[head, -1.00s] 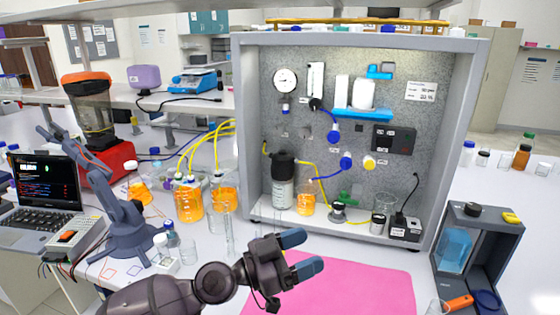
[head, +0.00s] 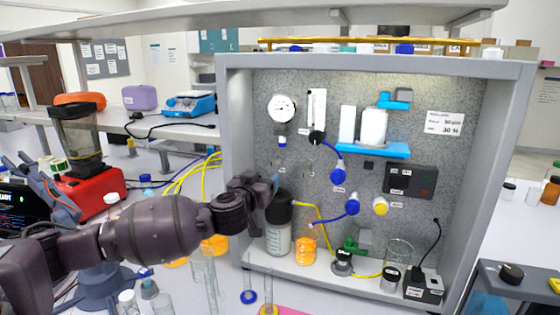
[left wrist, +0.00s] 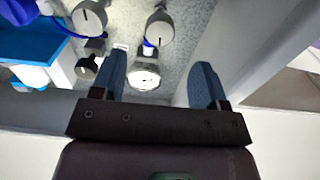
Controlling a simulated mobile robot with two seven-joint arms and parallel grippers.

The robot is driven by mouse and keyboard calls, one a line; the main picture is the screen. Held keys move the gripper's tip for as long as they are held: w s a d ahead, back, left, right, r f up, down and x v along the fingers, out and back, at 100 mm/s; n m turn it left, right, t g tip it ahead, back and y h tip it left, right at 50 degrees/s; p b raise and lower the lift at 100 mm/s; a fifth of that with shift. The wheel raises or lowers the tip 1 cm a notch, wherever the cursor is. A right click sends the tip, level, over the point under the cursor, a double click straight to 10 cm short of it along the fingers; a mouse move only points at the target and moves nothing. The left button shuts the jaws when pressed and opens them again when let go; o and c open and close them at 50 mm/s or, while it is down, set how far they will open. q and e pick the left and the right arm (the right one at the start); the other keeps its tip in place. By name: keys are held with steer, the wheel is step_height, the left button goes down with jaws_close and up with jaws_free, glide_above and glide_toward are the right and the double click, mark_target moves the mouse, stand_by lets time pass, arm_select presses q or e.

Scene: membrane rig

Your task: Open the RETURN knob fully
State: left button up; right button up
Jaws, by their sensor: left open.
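My left gripper (head: 272,186) reaches in from the left to the panel's left part, just above a black-capped bottle. In the left wrist view the open, empty jaws (left wrist: 160,88) frame the round gauge (left wrist: 145,75). A smaller dark knob (left wrist: 86,68) is left of the jaws. No label is legible, so I cannot tell which knob is RETURN. My right gripper is not in view.
The grey rig frame (head: 230,120) has a side wall close to my left arm. Black-capped bottle (head: 278,238), orange-filled beaker (head: 305,250) and glass beaker (head: 398,255) stand on its floor. Blue tubing (head: 330,212) crosses the panel. Glass cylinders stand in front.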

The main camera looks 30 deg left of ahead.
mark_target(272, 168)
arm_select(q)
steer(key=shift+x, duration=1.1)
steer(key=x, duration=0.8)
steer(key=shift+w+a, duration=0.1)
steer(key=shift+w, duration=0.1)
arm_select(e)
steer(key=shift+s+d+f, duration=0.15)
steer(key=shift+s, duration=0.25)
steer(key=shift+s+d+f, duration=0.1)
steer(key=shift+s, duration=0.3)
arm_select(q)
steer(key=c, duration=0.9)
steer(key=shift+c, duration=0.2)
